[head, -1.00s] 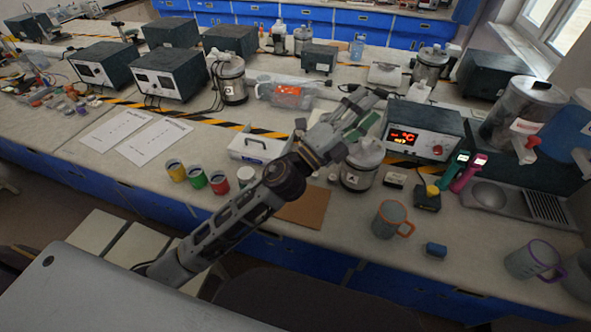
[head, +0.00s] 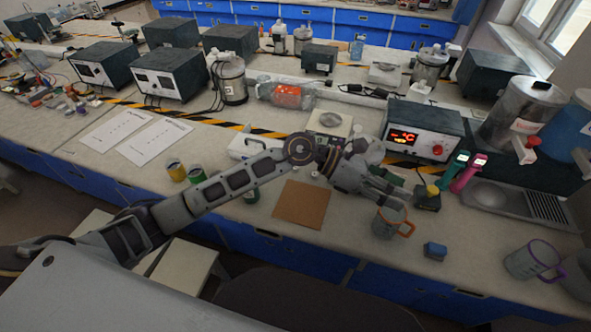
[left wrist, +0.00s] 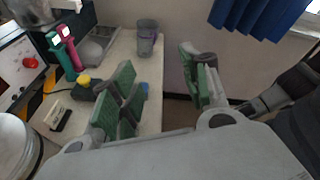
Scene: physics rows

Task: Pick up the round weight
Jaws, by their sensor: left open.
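I cannot pick out the round weight for certain in either view; my left arm covers part of the bench where small items stood. My left gripper (head: 392,192) is open over the front right of the bench, close to the grey mug with the orange handle (head: 386,222) in the head view. It overlaps the mug's rim there; I cannot tell if they touch. In the left wrist view its green-padded fingers (left wrist: 160,92) are spread wide, with nothing between them. My right gripper is in neither view.
A balance (head: 330,121) stands behind my arm. The heater with the red display (head: 422,132) and a black box with a yellow knob (head: 428,199) are near the gripper.

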